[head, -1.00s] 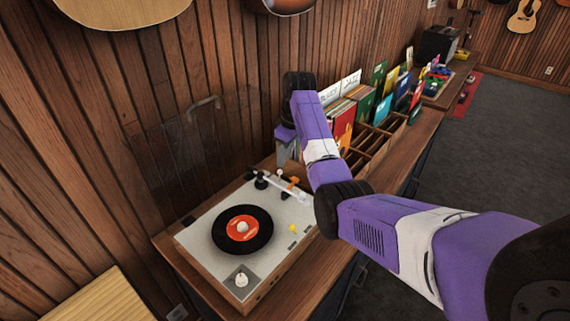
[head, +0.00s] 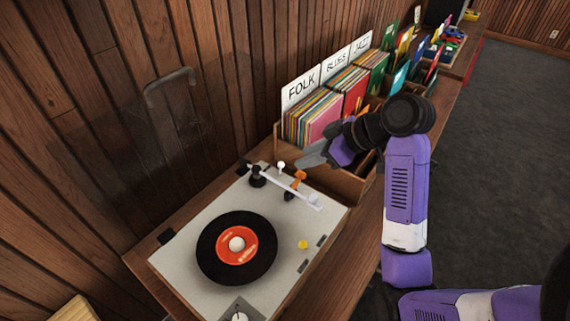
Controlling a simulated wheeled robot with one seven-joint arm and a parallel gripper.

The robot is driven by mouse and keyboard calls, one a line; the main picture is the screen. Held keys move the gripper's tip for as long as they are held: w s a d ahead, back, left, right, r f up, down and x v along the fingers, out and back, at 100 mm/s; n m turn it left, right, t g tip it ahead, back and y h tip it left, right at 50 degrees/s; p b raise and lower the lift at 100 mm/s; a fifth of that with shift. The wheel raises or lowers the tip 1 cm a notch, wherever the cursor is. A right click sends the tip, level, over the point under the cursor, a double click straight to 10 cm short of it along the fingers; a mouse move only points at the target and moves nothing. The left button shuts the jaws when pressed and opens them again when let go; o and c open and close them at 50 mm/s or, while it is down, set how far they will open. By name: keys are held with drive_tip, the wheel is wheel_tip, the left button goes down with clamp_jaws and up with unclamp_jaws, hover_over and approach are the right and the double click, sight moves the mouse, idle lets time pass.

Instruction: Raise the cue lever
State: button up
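The turntable (head: 190,262) stands on the wooden counter with a black record with an orange label (head: 262,262) on its platter. The white tonearm (head: 275,185) lies along the back right of its deck. A small orange lever (head: 299,178), which looks like the cue lever, stands beside the tonearm, its lower part partly hidden. My gripper (head: 308,154) is past the turntable's back right corner, in front of the record bin and above and beyond the orange lever, apart from it. Its grey fingers point left; their gap does not show clearly.
A wooden record bin (head: 345,185) with FOLK and BLUES dividers stands close behind the turntable. A clear raised lid with a grey handle (head: 168,84) is near the wall. A yellow button (head: 303,244) is on the deck. Open floor (head: 500,150) lies right.

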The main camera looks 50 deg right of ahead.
sight(281, 165)
drive_tip(key=x, duration=1)
drive_tip(key=shift+w+a+f, duration=0.1)
drive_tip(key=shift+w+f, duration=0.15)
drive_tip(key=shift+f, duration=0.05)
clamp_jaws()
